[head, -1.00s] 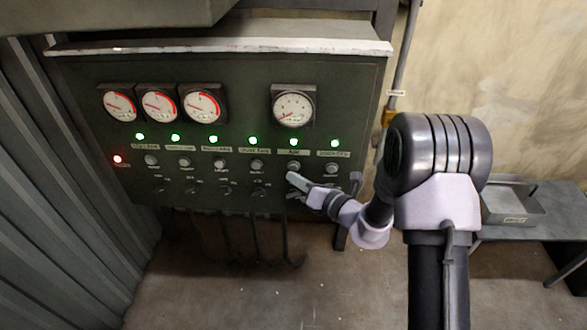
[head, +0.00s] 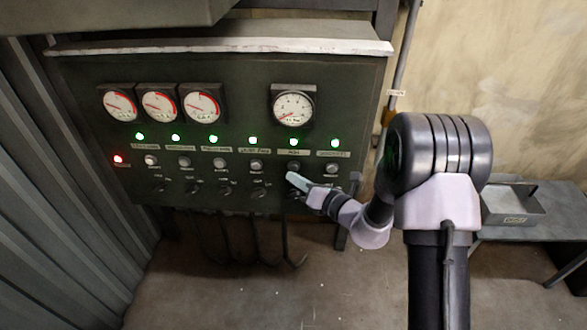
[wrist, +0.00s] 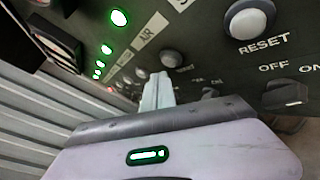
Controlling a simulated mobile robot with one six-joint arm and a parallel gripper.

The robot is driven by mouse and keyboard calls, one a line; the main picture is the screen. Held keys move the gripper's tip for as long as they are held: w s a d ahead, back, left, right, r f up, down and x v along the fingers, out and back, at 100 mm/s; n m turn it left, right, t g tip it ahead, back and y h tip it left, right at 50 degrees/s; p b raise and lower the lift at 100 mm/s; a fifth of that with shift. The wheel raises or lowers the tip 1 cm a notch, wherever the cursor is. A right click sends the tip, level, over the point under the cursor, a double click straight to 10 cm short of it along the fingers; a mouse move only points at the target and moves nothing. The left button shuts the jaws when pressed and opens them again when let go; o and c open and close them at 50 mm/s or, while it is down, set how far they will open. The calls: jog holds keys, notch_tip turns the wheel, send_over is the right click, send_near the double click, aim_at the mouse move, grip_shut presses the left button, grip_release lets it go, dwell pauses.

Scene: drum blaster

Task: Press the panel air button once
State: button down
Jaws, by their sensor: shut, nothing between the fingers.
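The air button (head: 293,166) is a round button under the "AIR" label on the dark control panel (head: 230,70). In the wrist view the air button (wrist: 171,58) shows as a grey round cap beside the "AIR" lettering. My gripper (head: 293,178) is shut and empty, its tip just below the air button in the head view. In the wrist view the closed fingers (wrist: 158,90) point at the panel, with their tip close to the button's lower left. The button cap stays visible, and I cannot tell whether the tip touches it.
To the right is another button (wrist: 248,20) marked "RESET", with an OFF/ON switch (wrist: 288,95) below it. Green lights, gauges and other buttons line the panel. A metal tray (head: 512,207) sits on a bench at the right. Floor in front is clear.

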jog(key=shift+w, duration=0.1)
jog(key=shift+w, duration=0.35)
jog(key=shift+w+p, duration=0.3)
jog(key=shift+w, duration=0.15)
dwell(0.7)
jog(key=shift+s, duration=0.85)
jog(key=s, duration=0.5)
jog(key=shift+a+b, duration=0.1)
jog(key=shift+b, duration=0.3)
dwell(0.4)
